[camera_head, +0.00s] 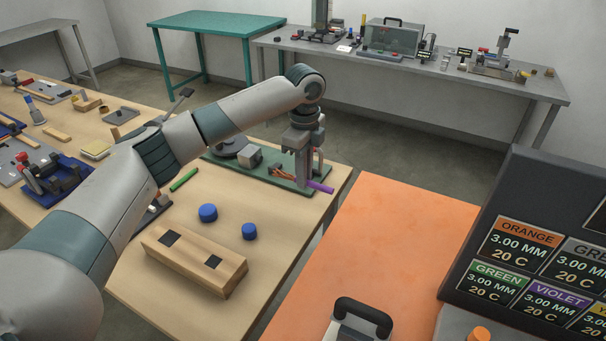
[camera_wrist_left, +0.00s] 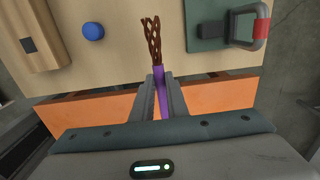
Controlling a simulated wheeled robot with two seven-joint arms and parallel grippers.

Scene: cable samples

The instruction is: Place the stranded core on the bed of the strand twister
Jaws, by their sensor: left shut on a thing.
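The stranded core is a violet cable piece (camera_head: 320,187) with splayed copper strands at one end. My left gripper (camera_head: 303,184) points down and is shut on the violet part, which also shows in the left wrist view (camera_wrist_left: 160,88); the copper strands (camera_wrist_left: 151,40) stick out beyond the fingers. The strand twister (camera_head: 225,152) has a green base, a grey block and a round dark part, at the table's far right corner. The gripper is at the base's right end; the arm hides part of it. In the wrist view, a green base with a red-handled clamp (camera_wrist_left: 262,30) lies right of the strands. I cannot tell whether the core touches the bed.
A wooden block with two dark squares (camera_head: 192,262) and two blue round caps (camera_head: 208,212) stand on the near table. A green rod (camera_head: 183,180) lies left of the twister. An orange surface (camera_head: 395,235) and a dark label panel (camera_head: 540,270) are at right.

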